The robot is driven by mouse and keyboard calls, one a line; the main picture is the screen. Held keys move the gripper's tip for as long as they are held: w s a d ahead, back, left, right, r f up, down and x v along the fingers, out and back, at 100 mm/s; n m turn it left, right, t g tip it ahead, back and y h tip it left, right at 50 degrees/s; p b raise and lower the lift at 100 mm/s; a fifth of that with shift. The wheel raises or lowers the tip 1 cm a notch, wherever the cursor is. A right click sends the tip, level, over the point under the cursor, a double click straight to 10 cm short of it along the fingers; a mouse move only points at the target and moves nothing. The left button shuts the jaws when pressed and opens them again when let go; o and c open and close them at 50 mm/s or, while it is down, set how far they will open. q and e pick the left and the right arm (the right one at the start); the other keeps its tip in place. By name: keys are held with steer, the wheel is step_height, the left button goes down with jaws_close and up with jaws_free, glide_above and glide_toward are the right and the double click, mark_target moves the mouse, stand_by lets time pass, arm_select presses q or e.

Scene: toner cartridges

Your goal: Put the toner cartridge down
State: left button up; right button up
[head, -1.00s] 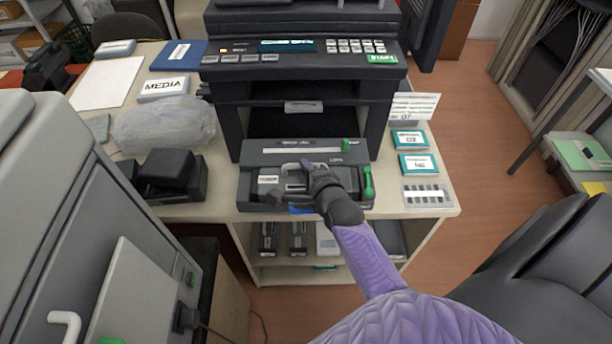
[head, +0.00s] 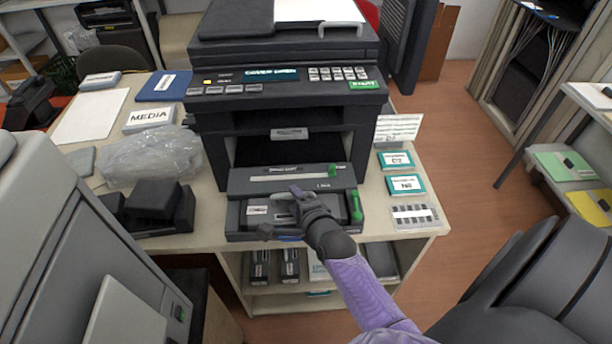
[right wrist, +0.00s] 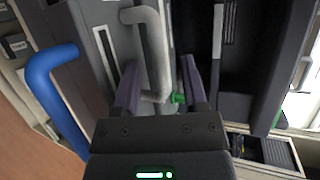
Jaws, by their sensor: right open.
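The toner cartridge (head: 258,211) is a grey unit with a white label and a grey handle. It sits in the pulled-out front tray (head: 233,236) of the black printer (head: 285,110). My right gripper (head: 300,200) is over the cartridge's handle, partly hiding it. In the right wrist view the fingers (right wrist: 165,88) are apart, with the grey handle (right wrist: 150,45) between them. I cannot tell whether they touch it. A green tab (right wrist: 178,98) shows near the fingertips. My left gripper is not in view.
A blue handle (right wrist: 52,85) stands beside the fingers in the right wrist view. Teal boxes (head: 404,186) lie right of the tray. A plastic bag (head: 150,155) and a black device (head: 155,208) lie left. Dark cartridges (head: 290,267) stand on the shelf below.

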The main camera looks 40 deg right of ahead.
steer(key=p+v, duration=0.3)
steer(key=v, duration=0.8)
steer(key=s+a+f+n+g+y, duration=0.1)
steer(key=s+a+f+n+g, duration=0.1)
steer(key=s+f+n, duration=0.3)
steer(key=s+a+f+n+g+y, duration=0.1)
steer(key=s+a+f+n+g, duration=0.15)
steer(key=f, duration=0.55)
steer(key=s+a+f+n+g+y, duration=0.1)
steer(key=s+f+n+g, duration=0.1)
steer(key=f+n, duration=0.35)
steer(key=s+f+n+g, duration=0.3)
steer(key=s+f+n, duration=0.1)
steer(key=s, duration=0.4)
steer(key=s+f+n+g+h, duration=0.1)
steer(key=s+f+n+g, duration=0.2)
steer(key=s+n, duration=0.4)
steer(key=shift+s+d+f, duration=0.35)
steer(key=shift+s+f, duration=0.4)
steer(key=shift+s, duration=0.3)
